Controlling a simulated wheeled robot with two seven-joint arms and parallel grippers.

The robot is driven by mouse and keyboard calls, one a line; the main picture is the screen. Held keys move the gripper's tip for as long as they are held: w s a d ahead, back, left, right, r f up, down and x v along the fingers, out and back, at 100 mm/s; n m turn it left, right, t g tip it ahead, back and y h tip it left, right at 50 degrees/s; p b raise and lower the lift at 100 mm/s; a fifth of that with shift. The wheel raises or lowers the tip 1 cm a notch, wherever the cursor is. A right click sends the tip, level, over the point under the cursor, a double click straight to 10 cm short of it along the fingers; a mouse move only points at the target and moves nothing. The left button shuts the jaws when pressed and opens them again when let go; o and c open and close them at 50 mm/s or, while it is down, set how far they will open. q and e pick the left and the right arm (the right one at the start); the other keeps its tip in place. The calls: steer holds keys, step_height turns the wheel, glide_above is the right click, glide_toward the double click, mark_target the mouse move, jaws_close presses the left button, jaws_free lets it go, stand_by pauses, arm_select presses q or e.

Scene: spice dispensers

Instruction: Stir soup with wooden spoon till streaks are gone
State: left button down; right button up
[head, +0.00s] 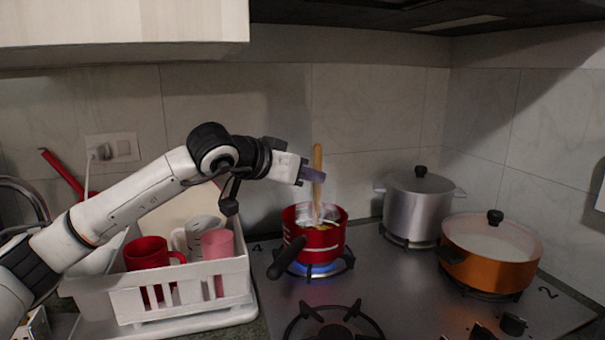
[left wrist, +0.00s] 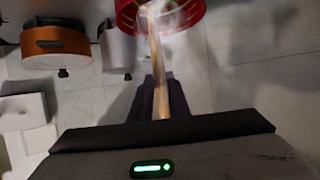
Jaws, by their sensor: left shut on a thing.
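A small red saucepan (head: 318,240) with a black handle stands on a burner with a blue flame. A wooden spoon (head: 317,170) stands nearly upright with its lower end down inside the saucepan. My left gripper (head: 312,175) is shut on the spoon's upper part, above the pan. In the left wrist view the spoon (left wrist: 158,75) runs from between the fingers to the red pan (left wrist: 172,16) at the top edge. The soup (head: 322,224) is mostly hidden by the pan's rim and a whitish haze, so its streaks cannot be made out. My right gripper is in neither view.
A lidded steel pot (head: 418,208) and an orange lidded pot (head: 490,255) stand right of the saucepan. A white dish rack (head: 185,298) with a red mug (head: 147,254) and a pink cup (head: 217,245) is at left. The front burner (head: 333,325) is empty.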

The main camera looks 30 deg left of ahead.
arm_select(q)
steer(key=shift+w+a+r+p, duration=0.1)
steer(key=shift+w+a+p, duration=0.25)
steer(key=shift+w+a, duration=0.25)
step_height(320, 180, up, 8)
steer(key=p, duration=0.6)
steer(key=shift+p, duration=0.3)
